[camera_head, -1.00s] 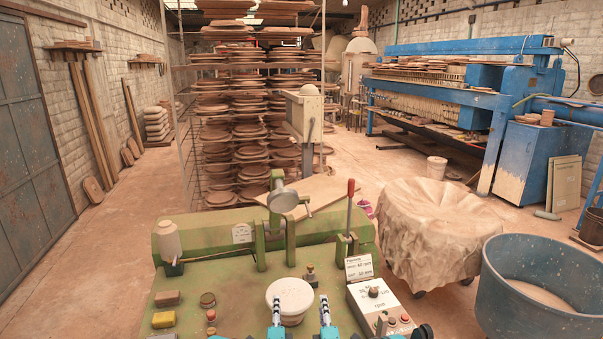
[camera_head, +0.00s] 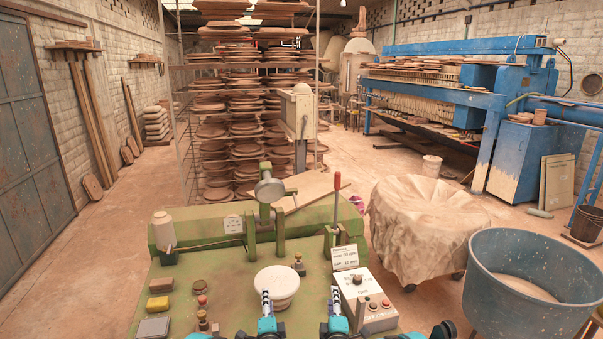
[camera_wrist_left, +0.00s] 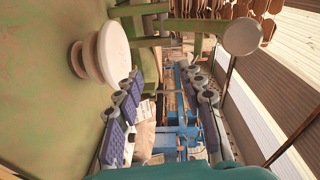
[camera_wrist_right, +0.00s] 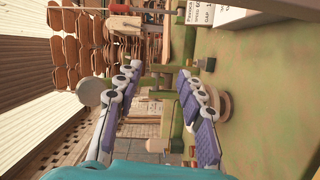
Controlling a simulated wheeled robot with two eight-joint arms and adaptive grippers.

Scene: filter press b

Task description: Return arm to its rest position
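The green hinged arm (camera_head: 265,205) of the green machine (camera_head: 210,285) stands upright at the back of its top, with a round grey disc (camera_head: 270,190) at its upper end. The disc also shows in the left wrist view (camera_wrist_left: 242,37) and right wrist view (camera_wrist_right: 95,90). A white round mould (camera_head: 277,284) sits in front of the arm. My left gripper (camera_head: 266,302) is at the mould's near left and my right gripper (camera_head: 334,302) at its right. Both are open and empty, with clear gaps between their fingers in the wrist views. Neither touches the arm.
A control box (camera_head: 365,300) with a label card and a red-topped lever (camera_head: 336,205) stand right of the mould. A blue tub (camera_head: 530,275) and a cloth-covered heap (camera_head: 425,225) stand to the right.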

